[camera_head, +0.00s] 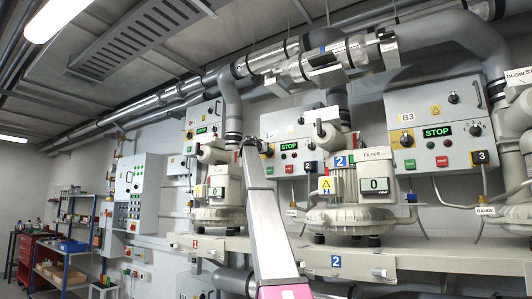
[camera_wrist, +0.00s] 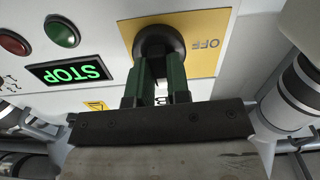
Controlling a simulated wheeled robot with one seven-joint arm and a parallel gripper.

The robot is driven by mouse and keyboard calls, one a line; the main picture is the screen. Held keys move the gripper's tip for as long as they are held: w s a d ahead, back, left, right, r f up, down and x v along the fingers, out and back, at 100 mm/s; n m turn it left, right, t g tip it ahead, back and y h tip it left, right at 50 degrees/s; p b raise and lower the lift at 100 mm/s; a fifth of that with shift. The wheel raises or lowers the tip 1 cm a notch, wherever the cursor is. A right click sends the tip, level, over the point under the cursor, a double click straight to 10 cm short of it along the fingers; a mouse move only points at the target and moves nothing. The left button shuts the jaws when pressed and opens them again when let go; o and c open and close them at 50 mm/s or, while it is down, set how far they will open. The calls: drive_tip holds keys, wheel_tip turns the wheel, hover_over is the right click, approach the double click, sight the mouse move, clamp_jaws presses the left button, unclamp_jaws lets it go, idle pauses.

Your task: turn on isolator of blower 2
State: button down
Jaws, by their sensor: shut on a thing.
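The blower 2 control panel (camera_head: 291,132) hangs on the wall behind the blower marked 2 (camera_head: 345,185). Its green display reads STOP. In the wrist view, which is upside down, the isolator is a round black knob (camera_wrist: 158,38) on a yellow plate (camera_wrist: 205,50) lettered OFF. My gripper (camera_wrist: 160,85) has its two green fingers shut on the knob's handle. The lower display (camera_wrist: 70,72) reads STOP beside a green button (camera_wrist: 62,31) and a red button (camera_wrist: 13,42). In the head view my gripper (camera_head: 249,143) is at the panel's left side, and the knob is hidden there.
The blower 1 unit (camera_head: 217,190) stands left of my arm, and blower 2 stands close on its right. Both are on a pale bench (camera_head: 365,253). The panel marked B3 (camera_head: 436,128) is to the right. Silver pipes (camera_head: 300,66) run overhead. A shelf with items (camera_head: 75,222) is far left.

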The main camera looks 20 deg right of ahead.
drive_tip(key=shift+m, duration=0.4)
drive_tip(key=c, duration=1.1)
unclamp_jaws()
drive_tip(key=shift+s+a, duration=0.1)
drive_tip(key=v, duration=1)
drive_tip(key=shift+s+a, duration=0.2)
drive_tip(key=shift+s, duration=0.05)
